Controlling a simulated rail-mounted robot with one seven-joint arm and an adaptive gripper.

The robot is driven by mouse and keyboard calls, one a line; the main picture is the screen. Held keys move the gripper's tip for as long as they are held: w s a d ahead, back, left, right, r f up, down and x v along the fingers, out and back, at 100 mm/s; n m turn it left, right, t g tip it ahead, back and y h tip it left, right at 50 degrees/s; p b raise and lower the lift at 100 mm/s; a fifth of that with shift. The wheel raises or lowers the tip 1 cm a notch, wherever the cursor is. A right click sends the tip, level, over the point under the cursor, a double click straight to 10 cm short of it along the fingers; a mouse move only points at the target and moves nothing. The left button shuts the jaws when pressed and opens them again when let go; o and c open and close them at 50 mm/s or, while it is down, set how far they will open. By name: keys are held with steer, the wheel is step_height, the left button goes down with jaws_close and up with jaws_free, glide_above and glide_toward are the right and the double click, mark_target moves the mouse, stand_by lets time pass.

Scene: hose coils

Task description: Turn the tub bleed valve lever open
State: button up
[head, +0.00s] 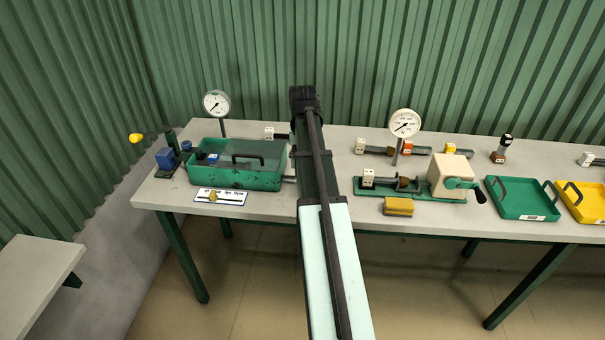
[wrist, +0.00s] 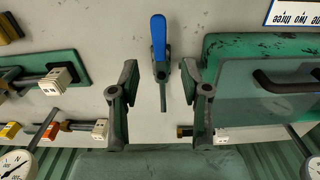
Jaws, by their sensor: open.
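The bleed valve's blue lever (wrist: 158,36) shows in the wrist view, upper middle, pointing toward the top edge. Its grey valve body and thin stem (wrist: 162,90) run down beside the tub. My gripper (wrist: 160,78) is open and empty, one finger to each side of the valve in the picture; the height gap cannot be told. The green tub (head: 236,180) with a clear lid and dark handle stands left of my arm in the head view; it fills the right of the wrist view (wrist: 228,45). In the head view my arm hides the valve and gripper.
Two gauges (head: 217,103) (head: 404,123) stand on the bench (head: 345,150). A green-based crimping fixture (head: 450,178) and yellow block (head: 398,207) sit right of my arm. Green (head: 522,214) and yellow (head: 590,205) trays lie farther right. A label plate (head: 221,197) lies before the tub.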

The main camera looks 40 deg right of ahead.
steer(key=shift+r, duration=1.9)
